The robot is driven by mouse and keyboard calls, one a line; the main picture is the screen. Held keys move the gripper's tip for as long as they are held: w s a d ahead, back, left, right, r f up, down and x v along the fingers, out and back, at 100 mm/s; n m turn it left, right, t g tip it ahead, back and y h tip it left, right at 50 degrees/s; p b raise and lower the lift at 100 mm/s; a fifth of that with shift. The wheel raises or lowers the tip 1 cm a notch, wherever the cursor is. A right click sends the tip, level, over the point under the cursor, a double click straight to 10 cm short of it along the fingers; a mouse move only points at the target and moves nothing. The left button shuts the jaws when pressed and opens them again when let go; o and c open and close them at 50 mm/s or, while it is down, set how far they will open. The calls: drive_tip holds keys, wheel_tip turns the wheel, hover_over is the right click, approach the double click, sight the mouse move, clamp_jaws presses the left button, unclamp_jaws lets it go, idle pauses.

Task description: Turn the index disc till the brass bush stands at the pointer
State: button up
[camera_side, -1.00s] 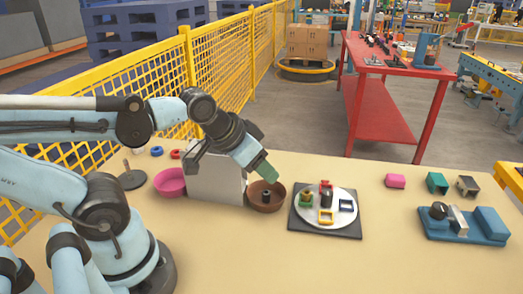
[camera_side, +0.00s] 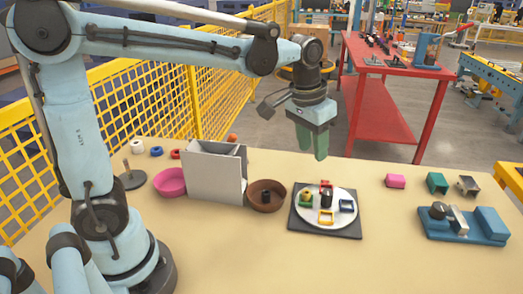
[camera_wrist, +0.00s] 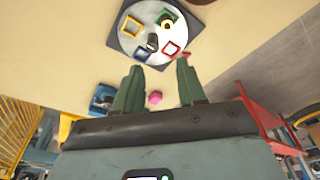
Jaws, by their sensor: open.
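The index disc (camera_side: 338,219) is a white round plate on a dark square base (camera_side: 309,227). It carries a green holder (camera_side: 306,203), a red one (camera_side: 326,185), a blue one (camera_side: 347,206) and a yellow frame (camera_side: 326,217). A dark knob (camera_side: 326,199) stands near its middle. A small brass-coloured piece shows at the green holder, which the wrist view also shows (camera_wrist: 166,20); it may be the brass bush.
A brown bowl (camera_side: 279,198) with a dark part inside, a grey box (camera_side: 215,178) and a pink bowl (camera_side: 171,184) stand left of the disc. Pink (camera_side: 396,181) and green (camera_side: 437,183) blocks and a blue fixture (camera_side: 490,225) are to the right. Bare table lies in front.

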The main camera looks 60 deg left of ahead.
drive_tip(key=g, duration=0.2)
hover_over(328, 192)
drive_tip(key=s, duration=0.1)
drive_tip(key=f, duration=0.2)
drive_tip(key=w, duration=0.1)
wheel_tip(328, 192, down, 13)
drive_tip(key=shift+r, duration=0.1)
drive_tip(key=shift+c, duration=0.3)
clamp_jaws()
